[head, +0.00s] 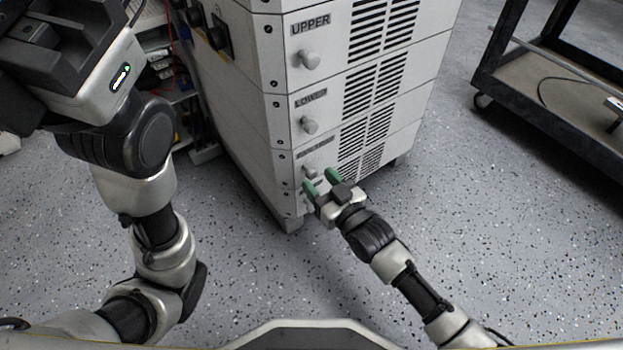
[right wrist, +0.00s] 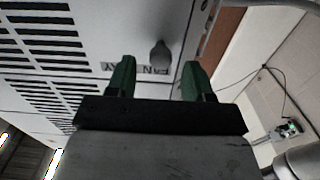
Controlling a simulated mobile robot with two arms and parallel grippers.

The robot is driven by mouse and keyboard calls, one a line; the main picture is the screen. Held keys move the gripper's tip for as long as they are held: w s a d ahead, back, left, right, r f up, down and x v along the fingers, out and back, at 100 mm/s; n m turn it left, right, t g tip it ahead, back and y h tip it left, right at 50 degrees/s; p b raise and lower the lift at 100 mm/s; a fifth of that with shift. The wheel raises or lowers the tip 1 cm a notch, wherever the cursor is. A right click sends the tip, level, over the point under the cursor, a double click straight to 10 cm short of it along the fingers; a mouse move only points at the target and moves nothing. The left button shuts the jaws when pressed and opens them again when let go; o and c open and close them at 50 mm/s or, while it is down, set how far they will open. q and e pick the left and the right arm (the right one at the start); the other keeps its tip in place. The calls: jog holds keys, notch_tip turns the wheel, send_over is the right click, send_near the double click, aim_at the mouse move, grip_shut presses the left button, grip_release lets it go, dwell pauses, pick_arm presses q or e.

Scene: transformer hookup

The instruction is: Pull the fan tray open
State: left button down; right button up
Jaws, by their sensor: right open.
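The fan tray (head: 345,150) is the lowest labelled panel of the pale grey cabinet, below the panels marked UPPER and LOWER. It looks closed, level with the panels above. My right gripper (head: 322,182) is open with green fingers, at the tray's front. In the right wrist view, the tray's round grey knob (right wrist: 161,54) shows beyond and between the open fingers of the right gripper (right wrist: 159,80), nothing held. The FAN TRAY label (right wrist: 137,68) is partly hidden by a finger. My left arm fills the left of the head view; its fingers do not show.
The UPPER knob (head: 310,60) and LOWER knob (head: 309,125) stick out above the tray. A dark-framed cart (head: 545,115) stands at the right. Shelving with cables (head: 165,65) is at the left behind my arm. The speckled floor before the cabinet is clear.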

aim_at(313, 176)
jog(key=shift+b+x, duration=0.7)
jog(key=shift+x, duration=1.05)
grip_shut()
